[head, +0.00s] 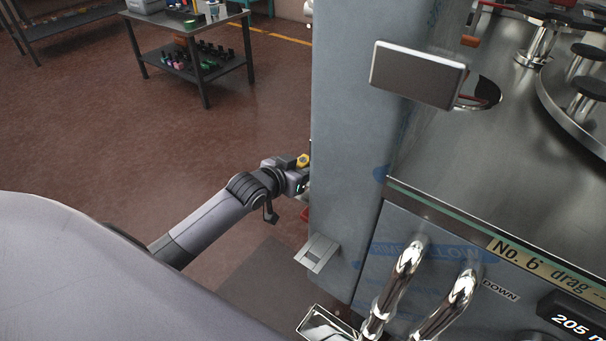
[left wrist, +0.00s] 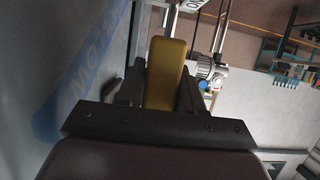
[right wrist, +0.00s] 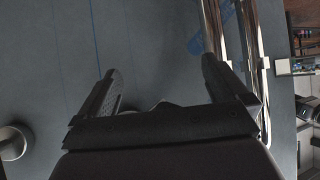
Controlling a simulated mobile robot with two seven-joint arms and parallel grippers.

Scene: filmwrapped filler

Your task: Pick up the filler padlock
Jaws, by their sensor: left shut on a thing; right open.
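A brass-yellow block, which looks like the body of the padlock (left wrist: 166,70), stands between the fingers of my left gripper (left wrist: 160,88) in the left wrist view. The gripper is shut on it. In the head view the left gripper (head: 299,174) is beside the left edge of the grey machine column, and a small yellow part of the padlock (head: 302,160) shows at its tip. The padlock's shackle cannot be made out. My right gripper (right wrist: 162,84) is open and empty in the right wrist view, facing a grey panel. It cannot be made out in the head view.
The tall grey column (head: 352,150) stands right of my left gripper and hides what is behind it. Chrome pipes (head: 396,285) rise at the front of the machine. A steel machine top (head: 500,140) is at right. Open red-brown floor (head: 240,130) lies left, with a workbench (head: 190,25) behind.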

